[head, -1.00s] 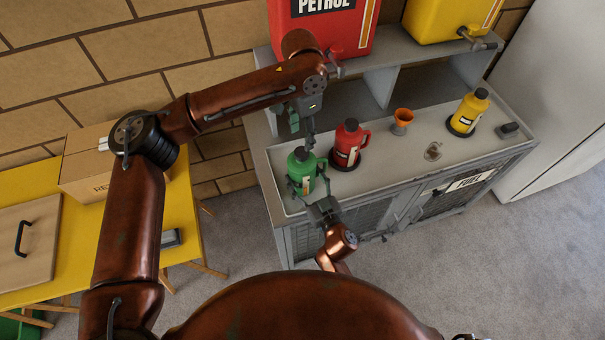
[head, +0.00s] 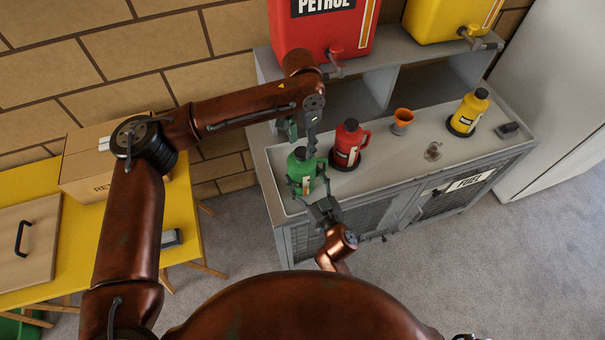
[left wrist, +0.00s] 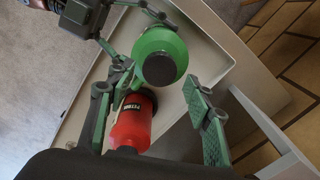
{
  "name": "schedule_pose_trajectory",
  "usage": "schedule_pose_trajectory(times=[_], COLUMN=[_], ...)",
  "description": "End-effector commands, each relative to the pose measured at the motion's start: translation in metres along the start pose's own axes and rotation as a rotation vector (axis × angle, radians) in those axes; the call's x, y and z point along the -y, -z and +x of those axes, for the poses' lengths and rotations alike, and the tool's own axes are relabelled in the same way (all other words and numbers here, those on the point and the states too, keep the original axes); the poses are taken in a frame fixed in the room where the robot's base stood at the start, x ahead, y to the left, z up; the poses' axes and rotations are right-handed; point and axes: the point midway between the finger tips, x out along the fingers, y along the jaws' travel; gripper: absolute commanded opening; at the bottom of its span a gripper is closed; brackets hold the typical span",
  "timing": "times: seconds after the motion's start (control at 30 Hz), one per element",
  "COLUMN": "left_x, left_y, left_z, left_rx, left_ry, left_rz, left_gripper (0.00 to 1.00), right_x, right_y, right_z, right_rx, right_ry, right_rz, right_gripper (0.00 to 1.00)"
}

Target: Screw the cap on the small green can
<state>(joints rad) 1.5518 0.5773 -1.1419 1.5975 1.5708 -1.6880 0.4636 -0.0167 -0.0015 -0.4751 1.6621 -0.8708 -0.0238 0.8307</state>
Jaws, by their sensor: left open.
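The small green can (head: 301,176) stands upright at the left end of the grey bench top. A black cap (left wrist: 160,68) sits on its top; I cannot tell how tight it is. My left gripper (head: 301,139) is above the can, open and empty. In the left wrist view its fingers are spread, with the can's top between and beyond them. My right gripper (head: 309,190) reaches in from the front, its fingers on both sides of the can's body, seemingly closed on it. Part of the can's far side is hidden.
A red petrol can (head: 348,146) stands close to the right of the green can. An orange funnel (head: 402,120) and a yellow can (head: 467,112) are farther right. Large red (head: 318,30) and yellow (head: 440,18) tanks sit on the shelf behind.

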Motion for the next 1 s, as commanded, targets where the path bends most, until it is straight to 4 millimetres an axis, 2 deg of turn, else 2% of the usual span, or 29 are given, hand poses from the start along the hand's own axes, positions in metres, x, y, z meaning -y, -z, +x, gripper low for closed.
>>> schedule_pose_trajectory(times=[0.1, 0.23, 0.6, 1.0], left_x=[0.0, 0.0, 0.0, 0.0], left_y=[0.0, 0.0, 0.0, 0.0], left_z=[0.016, 0.026, 0.03, 0.03], left_rx=[0.001, 0.0, -0.001, -0.001], left_ry=[-0.001, 0.0, 0.0, 0.0], left_rz=[0.0, 0.0, 0.001, 0.0], left_gripper=[0.47, 0.47, 0.47, 0.2], right_x=[0.0, 0.0, 0.0, 0.0], right_y=[0.0, 0.0, 0.0, 0.0], right_z=[0.0, 0.0, 0.0, 0.0], right_rx=[0.0, 0.0, 0.0, 0.0], right_ry=[0.0, 0.0, 0.0, 0.0], right_rz=[0.0, 0.0, 0.0, 0.0], right_gripper=[0.0, 0.0, 0.0, 0.0])
